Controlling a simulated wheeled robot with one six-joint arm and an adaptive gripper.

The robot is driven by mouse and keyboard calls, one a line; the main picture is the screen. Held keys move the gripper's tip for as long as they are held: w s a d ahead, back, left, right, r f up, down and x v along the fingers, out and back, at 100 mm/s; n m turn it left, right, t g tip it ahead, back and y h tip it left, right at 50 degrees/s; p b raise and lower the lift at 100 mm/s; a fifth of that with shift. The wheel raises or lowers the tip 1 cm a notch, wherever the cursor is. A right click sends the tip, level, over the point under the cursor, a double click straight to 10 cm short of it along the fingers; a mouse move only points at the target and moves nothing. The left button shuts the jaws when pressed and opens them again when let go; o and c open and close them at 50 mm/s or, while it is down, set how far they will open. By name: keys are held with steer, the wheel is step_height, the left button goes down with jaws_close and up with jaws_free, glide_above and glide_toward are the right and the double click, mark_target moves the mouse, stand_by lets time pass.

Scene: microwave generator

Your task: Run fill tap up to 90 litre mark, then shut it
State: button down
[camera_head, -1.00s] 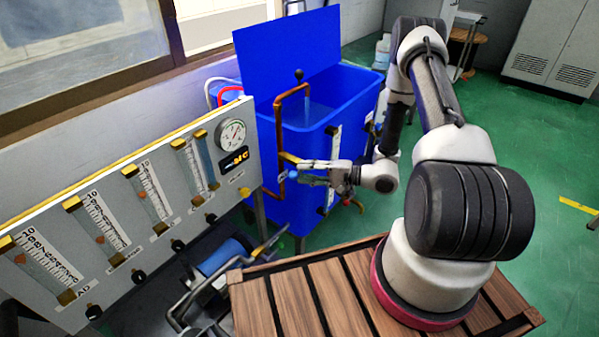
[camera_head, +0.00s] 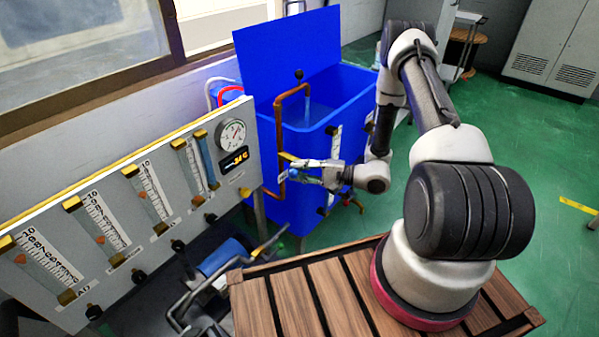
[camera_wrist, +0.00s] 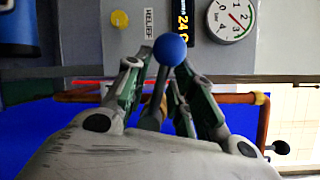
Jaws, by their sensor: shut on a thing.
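The blue tank (camera_head: 357,95) stands behind the grey panel with its lid raised. A copper fill pipe (camera_head: 281,135) rises on its near side and bends over the rim. A pale streak like water (camera_head: 307,102) shows under its spout. A white level strip (camera_head: 335,143) is on the tank's front; its marks are too small to read. My gripper (camera_head: 300,171) is at the pipe. In the wrist view my gripper (camera_wrist: 155,88) is shut on the grey tap lever (camera_wrist: 157,92), with its blue ball knob (camera_wrist: 170,49) beyond the fingertips. The water level cannot be made out.
The grey panel (camera_head: 110,215) with several flow tubes and a round gauge (camera_head: 231,133) stands close left of my gripper. A lower valve (camera_head: 352,203) is at the tank's front. A wooden slatted deck (camera_head: 290,300) is below my arm.

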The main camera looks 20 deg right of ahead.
steer(key=c, duration=1.6)
jaws_free()
steer(key=shift+o, duration=0.2)
steer(key=f+v, duration=0.1)
steer(key=v, duration=1.1)
steer(key=shift+r, duration=0.5)
steer(key=shift+d, duration=0.1)
